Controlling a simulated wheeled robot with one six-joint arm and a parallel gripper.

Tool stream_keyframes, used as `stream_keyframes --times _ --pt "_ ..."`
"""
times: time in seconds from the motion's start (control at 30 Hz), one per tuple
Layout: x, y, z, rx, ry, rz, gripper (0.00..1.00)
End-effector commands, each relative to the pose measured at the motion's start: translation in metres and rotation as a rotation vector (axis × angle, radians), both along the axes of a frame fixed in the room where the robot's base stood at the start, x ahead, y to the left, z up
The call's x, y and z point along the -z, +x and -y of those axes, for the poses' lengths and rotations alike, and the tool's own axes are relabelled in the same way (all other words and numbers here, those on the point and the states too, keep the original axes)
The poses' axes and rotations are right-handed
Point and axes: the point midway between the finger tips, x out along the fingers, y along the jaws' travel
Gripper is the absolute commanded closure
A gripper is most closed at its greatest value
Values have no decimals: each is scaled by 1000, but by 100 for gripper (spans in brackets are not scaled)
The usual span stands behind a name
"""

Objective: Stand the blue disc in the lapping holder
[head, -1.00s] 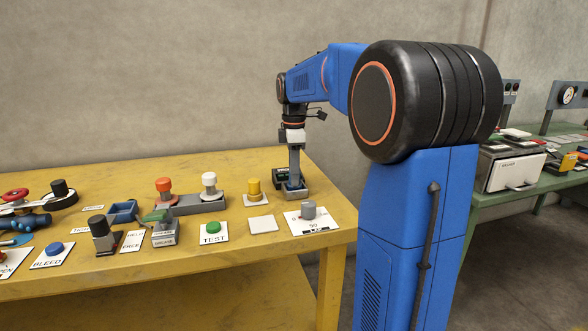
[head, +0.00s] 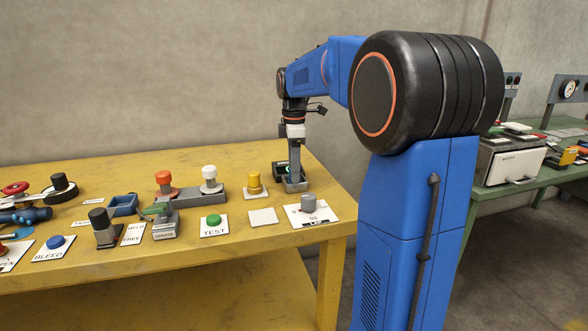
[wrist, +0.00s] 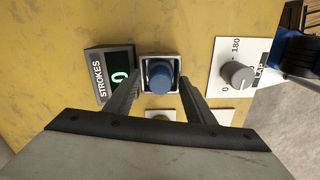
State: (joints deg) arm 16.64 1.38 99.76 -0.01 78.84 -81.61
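In the wrist view a round blue piece (wrist: 161,76) sits in a square pale-rimmed grey holder (wrist: 145,60). I cannot tell whether it is a separate disc or a knob fixed to the holder. My gripper (wrist: 160,84) is open, one finger on each side of the blue piece, with visible gaps to it. In the head view my gripper (head: 294,180) is over the grey block (head: 298,187) at the bench's right end and hides the blue piece.
A STROKES display (wrist: 112,77) reading 0 stands close left of the holder. A grey dial (wrist: 237,75) on a white card is to its right.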

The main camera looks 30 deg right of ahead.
Motion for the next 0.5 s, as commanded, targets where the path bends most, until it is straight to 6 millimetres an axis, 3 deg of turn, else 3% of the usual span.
stream_keyframes --times 0.27,0.5 --pt "-9 0 0 0 0 0 51" --pt "-49 1 0 0 -1 3 51"
